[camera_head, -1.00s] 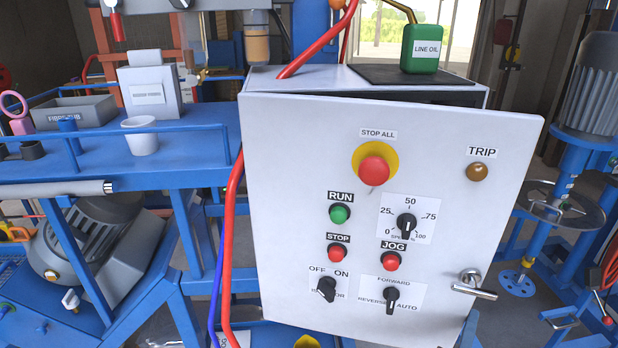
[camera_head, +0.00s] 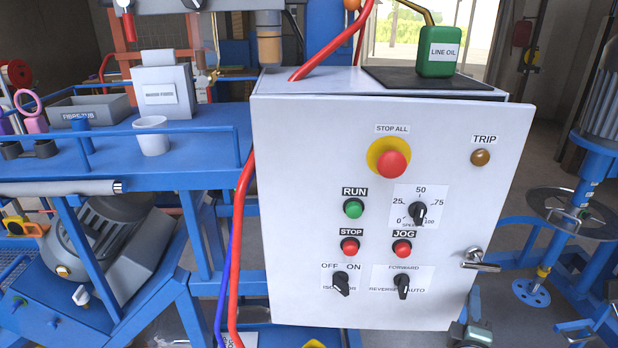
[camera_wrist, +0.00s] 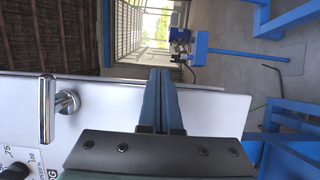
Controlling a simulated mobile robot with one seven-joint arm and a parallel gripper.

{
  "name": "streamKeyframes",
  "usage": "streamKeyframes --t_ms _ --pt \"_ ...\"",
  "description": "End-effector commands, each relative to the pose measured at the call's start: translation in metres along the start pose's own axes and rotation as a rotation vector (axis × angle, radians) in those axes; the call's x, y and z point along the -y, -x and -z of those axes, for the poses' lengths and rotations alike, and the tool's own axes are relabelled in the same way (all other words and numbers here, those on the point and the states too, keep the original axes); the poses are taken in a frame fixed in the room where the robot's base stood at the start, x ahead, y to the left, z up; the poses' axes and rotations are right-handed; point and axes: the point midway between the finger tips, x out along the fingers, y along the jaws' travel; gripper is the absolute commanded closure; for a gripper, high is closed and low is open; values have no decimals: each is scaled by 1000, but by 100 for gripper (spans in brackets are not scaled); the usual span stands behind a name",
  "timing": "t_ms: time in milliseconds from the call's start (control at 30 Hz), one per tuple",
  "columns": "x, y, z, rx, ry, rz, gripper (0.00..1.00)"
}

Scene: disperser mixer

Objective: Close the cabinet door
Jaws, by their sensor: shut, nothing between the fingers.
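The cabinet door (camera_head: 310,240) is a white panel with buttons, knobs and labels. It stands slightly ajar, with a narrow dark gap along its top right. A metal handle (camera_head: 480,261) is near its right edge; it also shows in the wrist view (camera_wrist: 62,104). The white cabinet (camera_head: 310,82) is behind the door. My gripper (camera_wrist: 160,72) is shut and empty, its fingers overlapping the door's edge beside the handle. I cannot tell whether they touch it.
A green oil can (camera_head: 439,52) stands on the cabinet top. A red hose (camera_head: 240,240) runs down the cabinet's left side. A blue bench (camera_head: 205,130) is at left. A blue machine with a round wheel (camera_head: 580,207) stands at right.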

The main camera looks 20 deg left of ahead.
Motion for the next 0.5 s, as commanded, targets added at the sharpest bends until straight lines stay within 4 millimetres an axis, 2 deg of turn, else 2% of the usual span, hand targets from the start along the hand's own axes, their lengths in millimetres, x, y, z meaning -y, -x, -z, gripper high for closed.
streamKeyframes --t_ms 233,500 --pt "0 -22 9 -59 1 -1 100" --pt "0 -36 15 -99 -1 0 100"
